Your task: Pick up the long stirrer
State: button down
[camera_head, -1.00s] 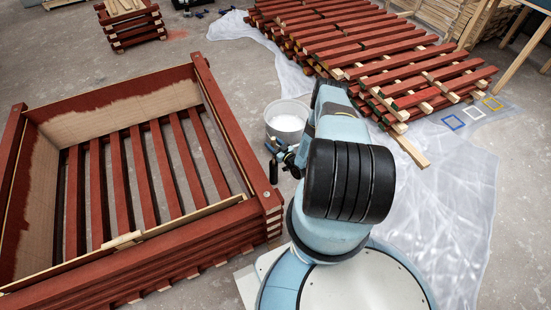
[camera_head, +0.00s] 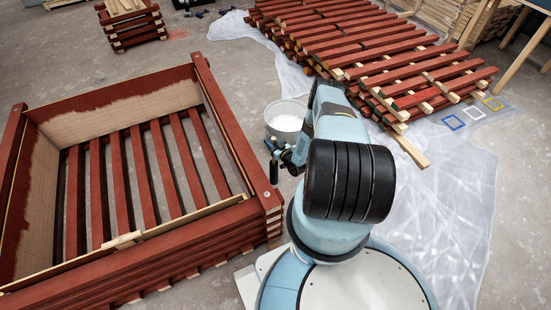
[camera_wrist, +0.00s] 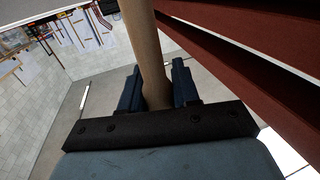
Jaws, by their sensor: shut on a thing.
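The long stirrer (camera_wrist: 146,42) shows in the wrist view as a pale wooden stick with a rounded end. It runs up from between the two blue fingers of my gripper (camera_wrist: 157,88) and out of the top of the picture. My gripper is shut on it near its rounded end. In the head view my gripper (camera_head: 274,150) is small and dark, between the white bucket (camera_head: 286,124) and the right side of the red crate. I cannot make out the stirrer in the head view, and its far end is out of the wrist picture.
The large red slatted crate (camera_head: 235,150) stands close on the left. A stack of red painted battens (camera_head: 350,45) lies behind on plastic sheeting (camera_head: 450,200). Red battens (camera_wrist: 255,50) pass close on the right in the wrist view.

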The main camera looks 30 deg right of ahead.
jog(key=shift+r, duration=0.1)
notch_tip(320, 180, up, 18)
dwell(0.7)
dwell(0.5)
